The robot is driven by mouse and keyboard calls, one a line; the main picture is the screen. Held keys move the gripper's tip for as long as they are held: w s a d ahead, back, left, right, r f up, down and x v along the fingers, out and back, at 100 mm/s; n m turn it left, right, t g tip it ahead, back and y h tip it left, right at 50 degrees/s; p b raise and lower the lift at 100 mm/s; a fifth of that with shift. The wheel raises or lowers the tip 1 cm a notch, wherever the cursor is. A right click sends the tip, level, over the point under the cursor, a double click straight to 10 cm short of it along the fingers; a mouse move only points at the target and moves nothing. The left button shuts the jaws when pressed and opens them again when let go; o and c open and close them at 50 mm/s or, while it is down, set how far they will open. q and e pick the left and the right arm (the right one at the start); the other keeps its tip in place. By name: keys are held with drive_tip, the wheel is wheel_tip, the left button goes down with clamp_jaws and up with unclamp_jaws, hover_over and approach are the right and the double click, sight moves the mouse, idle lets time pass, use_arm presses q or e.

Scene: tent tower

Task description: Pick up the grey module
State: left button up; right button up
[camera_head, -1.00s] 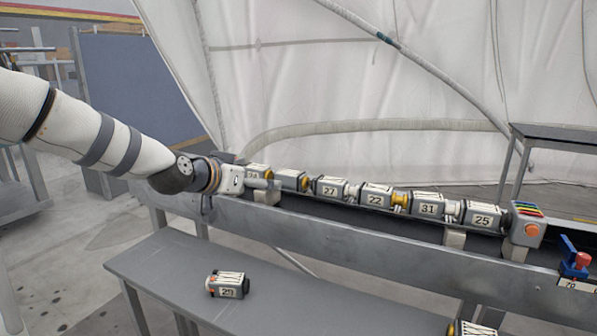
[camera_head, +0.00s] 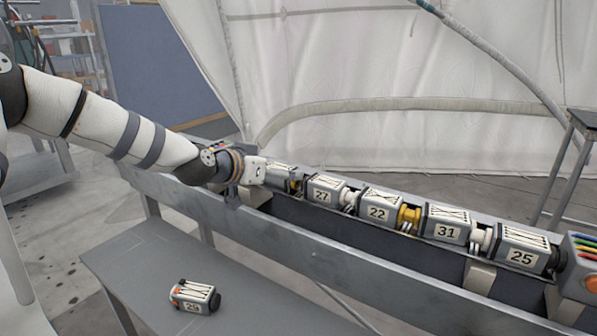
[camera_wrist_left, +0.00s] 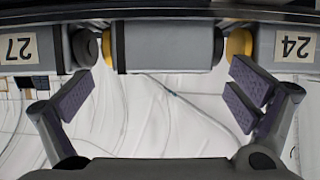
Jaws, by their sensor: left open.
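A row of grey modules lies along the rail. A grey module with no number showing (camera_head: 280,172) is partly hidden by my left gripper (camera_head: 262,172) in the head view. In the left wrist view this plain grey module (camera_wrist_left: 165,47) is in the middle, between modules 27 (camera_wrist_left: 25,48) and 24 (camera_wrist_left: 296,46). My left gripper's fingers (camera_wrist_left: 163,88) are spread wide, one toward each end of the plain module, with nothing held between them. I cannot tell whether they touch it. My right gripper is not in view.
Modules 22 (camera_head: 380,208), 31 (camera_head: 448,228) and 25 (camera_head: 522,252) continue the row to a grey end box (camera_head: 583,268). A loose module numbered 29 (camera_head: 195,296) sits on the lower bench (camera_head: 140,262), which is otherwise mostly clear. White tent fabric (camera_head: 330,60) hangs behind.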

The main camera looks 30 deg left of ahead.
use_arm(q)
drive_tip(key=shift+w+f, duration=0.25)
drive_tip(key=shift+w, duration=0.2)
drive_tip(key=shift+s+a+r, duration=0.15)
drive_tip(key=shift+s+r, duration=0.05)
drive_tip(key=shift+s, duration=0.35)
drive_tip(key=shift+c, duration=1.3)
drive_tip(key=c, duration=1.3)
drive_tip(key=shift+c, duration=0.2)
